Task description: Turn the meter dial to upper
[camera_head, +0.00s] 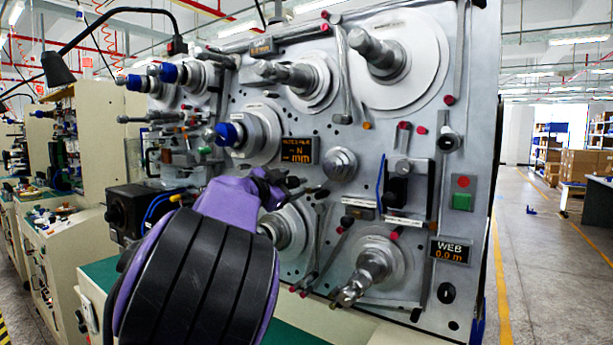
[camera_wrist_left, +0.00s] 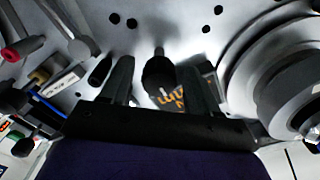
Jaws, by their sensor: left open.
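The meter display (camera_head: 297,150) with orange "N" and "mm" is on the grey spindle panel (camera_head: 400,110); part of its orange text (camera_wrist_left: 172,98) shows upside down in the left wrist view. A dark knob (camera_wrist_left: 158,72), apparently the meter dial, stands out from the panel in that view, with a light mark on its end. My left gripper (camera_head: 283,182) is just below the display in the head view. In the wrist view its open fingers (camera_wrist_left: 158,88) are on either side of the knob, with gaps visible. The dial is largely hidden by my gripper in the head view. My right gripper is out of view.
A silver round knob (camera_head: 340,163) is right of the display. A large spindle (camera_head: 375,268) sticks out lower right, and a blue-tipped spindle (camera_head: 232,134) is at the left. The WEB display (camera_head: 450,250) is at the lower right. Open floor lies beyond the panel's right edge.

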